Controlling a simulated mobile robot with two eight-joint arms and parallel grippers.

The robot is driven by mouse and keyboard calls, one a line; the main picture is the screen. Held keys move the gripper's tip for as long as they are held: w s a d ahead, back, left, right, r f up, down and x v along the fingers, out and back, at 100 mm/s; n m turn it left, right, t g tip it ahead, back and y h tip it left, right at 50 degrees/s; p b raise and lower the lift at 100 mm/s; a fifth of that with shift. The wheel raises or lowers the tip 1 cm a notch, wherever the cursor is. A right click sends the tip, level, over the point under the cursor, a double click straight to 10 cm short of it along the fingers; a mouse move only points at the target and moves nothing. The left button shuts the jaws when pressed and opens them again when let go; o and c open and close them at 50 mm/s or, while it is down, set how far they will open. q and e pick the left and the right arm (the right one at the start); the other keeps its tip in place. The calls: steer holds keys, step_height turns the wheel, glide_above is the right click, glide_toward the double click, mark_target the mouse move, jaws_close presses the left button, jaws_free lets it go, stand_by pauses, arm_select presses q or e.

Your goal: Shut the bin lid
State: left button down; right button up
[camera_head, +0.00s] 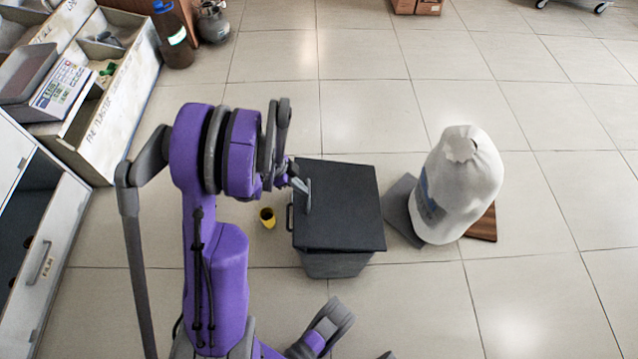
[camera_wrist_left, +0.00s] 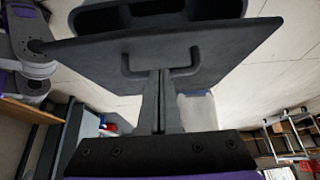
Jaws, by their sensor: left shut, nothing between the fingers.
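The bin (camera_head: 335,264) stands on the tiled floor in the middle of the head view. My left gripper (camera_head: 305,188) is shut and empty, at the lid's left part. In the left wrist view, the shut fingers (camera_wrist_left: 160,85) point at the dark panel (camera_wrist_left: 225,55) with its handle (camera_wrist_left: 183,70); contact is unclear. My right gripper is not in view.
A white sack (camera_head: 465,180) stands right of the bin on a brown board (camera_head: 483,226) and a grey piece (camera_head: 400,208). A small yellow cup (camera_head: 267,217) is just left of the bin. Shelving with bins (camera_head: 105,110) lines the left.

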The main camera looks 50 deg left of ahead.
mark_target(295, 197)
arm_select(q)
steer(key=f, duration=0.1)
steer(key=f+b, duration=0.1)
steer(key=s+a+f, duration=0.1)
steer(key=f, duration=0.1)
steer(key=shift+s+a+f+b, duration=0.1)
steer(key=shift+b, duration=0.2)
steer(key=shift+s+a+f+b, duration=0.1)
steer(key=shift+s+f+b, duration=0.1)
steer(key=shift+f, duration=0.3)
steer(key=shift+s+a+f+b, duration=0.1)
steer(key=shift+f+b, duration=0.1)
steer(key=shift+f, duration=0.25)
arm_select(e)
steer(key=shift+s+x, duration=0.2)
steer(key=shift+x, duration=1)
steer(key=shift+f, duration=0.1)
